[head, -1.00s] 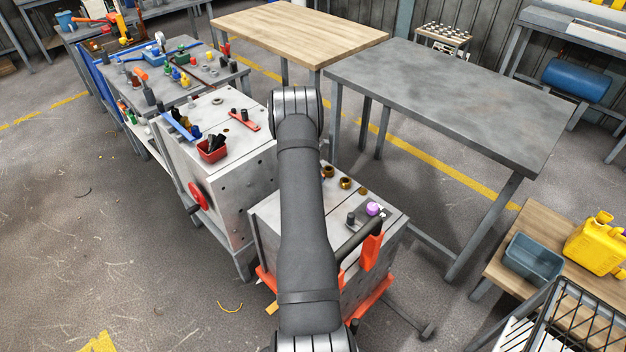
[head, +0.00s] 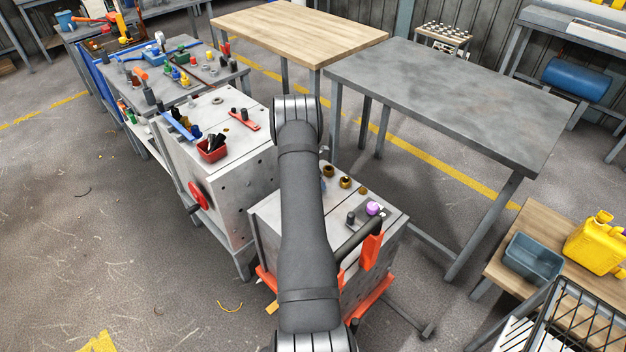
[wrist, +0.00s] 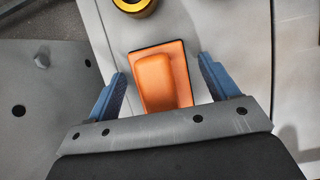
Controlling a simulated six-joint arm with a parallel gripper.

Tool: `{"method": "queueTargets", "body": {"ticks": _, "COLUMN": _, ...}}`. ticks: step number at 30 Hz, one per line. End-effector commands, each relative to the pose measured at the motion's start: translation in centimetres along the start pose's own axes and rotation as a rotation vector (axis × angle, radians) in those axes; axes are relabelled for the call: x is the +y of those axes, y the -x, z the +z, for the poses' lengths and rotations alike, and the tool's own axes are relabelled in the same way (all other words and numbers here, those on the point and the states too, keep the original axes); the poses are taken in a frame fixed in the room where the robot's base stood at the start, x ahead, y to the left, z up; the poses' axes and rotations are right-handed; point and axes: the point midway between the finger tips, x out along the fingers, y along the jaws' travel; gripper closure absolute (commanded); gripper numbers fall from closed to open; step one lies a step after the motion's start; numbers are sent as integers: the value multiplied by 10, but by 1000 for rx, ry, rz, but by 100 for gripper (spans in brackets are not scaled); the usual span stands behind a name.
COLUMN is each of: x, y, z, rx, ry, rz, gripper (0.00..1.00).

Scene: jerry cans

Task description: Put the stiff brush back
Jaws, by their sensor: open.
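In the wrist view, an orange block (wrist: 163,80) with a thin dark edge lies on a grey metal surface. It may be the stiff brush, but no bristles show, so I cannot tell. My gripper (wrist: 161,72) is open, with one blue finger on each side of the orange block and visible gaps to it. The near end of the block is hidden by the gripper's body. In the head view, my arm covers the gripper and this block.
A brass ring (wrist: 134,5) lies just beyond the block. The grey cabinet (head: 385,236) carries several brass pieces and a purple knob (head: 374,208). A red bin (head: 212,150) stands on the cabinet to the left. The grey table (head: 450,90) is bare.

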Motion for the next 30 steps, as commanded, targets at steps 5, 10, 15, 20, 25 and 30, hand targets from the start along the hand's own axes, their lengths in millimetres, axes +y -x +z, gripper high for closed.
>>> {"method": "queueTargets", "body": {"ticks": 5, "x": 1, "y": 16, "z": 2, "rx": -1, "ry": 0, "rz": 2, "gripper": 21}}
{"method": "queueTargets", "body": {"ticks": 10, "x": 1, "y": 47, "z": 2, "rx": -2, "ry": 1, "rz": 3, "gripper": 21}}
{"method": "queueTargets", "body": {"ticks": 15, "x": 1, "y": 80, "z": 2, "rx": -2, "ry": 1, "rz": 2, "gripper": 21}}
{"method": "queueTargets", "body": {"ticks": 20, "x": 1, "y": 104, "z": 1, "rx": -1, "ry": 0, "rz": 2, "gripper": 21}}
{"method": "queueTargets", "body": {"ticks": 25, "x": 0, "y": 119, "z": 1, "rx": 0, "ry": 0, "rz": 0, "gripper": 21}}
{"method": "queueTargets", "body": {"ticks": 30, "x": 0, "y": 122, "z": 1, "rx": 1, "ry": 0, "rz": 0, "gripper": 21}}
